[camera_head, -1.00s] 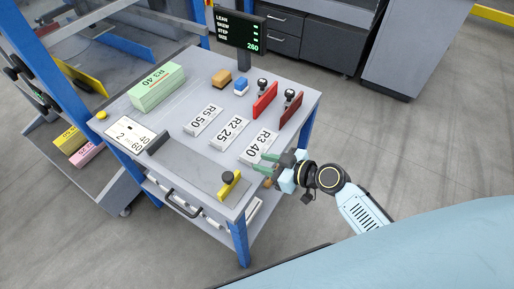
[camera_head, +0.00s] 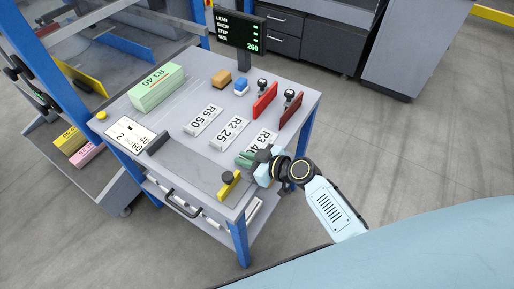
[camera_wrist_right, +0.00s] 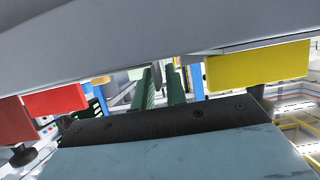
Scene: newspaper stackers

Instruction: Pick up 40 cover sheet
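The white cover sheet marked R3 40 (camera_head: 264,138) lies on the grey cart top at the right, and its near end is hidden by my right gripper. My right gripper (camera_head: 243,158) is at the sheet's near end, low over the cart top. In the wrist view its two green fingers (camera_wrist_right: 160,88) stand apart with a gap between them. I cannot tell whether the sheet lies between the fingers. My left gripper is not in view.
Sheets marked R2 25 (camera_head: 230,132) and R5 50 (camera_head: 203,119) lie to the left. Red blocks (camera_head: 265,99) stand behind. A yellow block with a dark knob (camera_head: 230,184) is close in front. A green stack (camera_head: 157,88) sits at the back left.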

